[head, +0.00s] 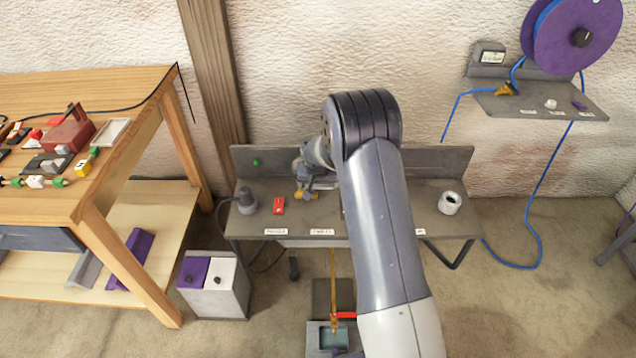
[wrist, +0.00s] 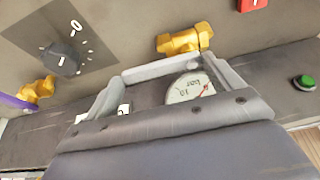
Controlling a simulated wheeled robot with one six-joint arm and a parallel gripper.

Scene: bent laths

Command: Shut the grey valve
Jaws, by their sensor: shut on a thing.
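The grey valve (head: 306,196) has a brass body on the bench at centre, partly covered by my arm in the head view. In the wrist view its brass body (wrist: 185,40) shows just beyond my fingers. A light grey bar, which looks like its lever (wrist: 158,69), lies between them, roughly across the view. My gripper (wrist: 168,76) is shut on this lever; the exact contact is partly hidden. In the head view my gripper (head: 314,180) is low over the bench, by the brass body.
A pressure gauge (wrist: 188,87) shows between my fingers. A black dial (wrist: 65,58) and a second brass valve with a purple lever (wrist: 12,102) are at left. A red switch (head: 279,205), a grey plug (head: 246,201) and a green button (head: 256,162) are close by on the bench (head: 425,215).

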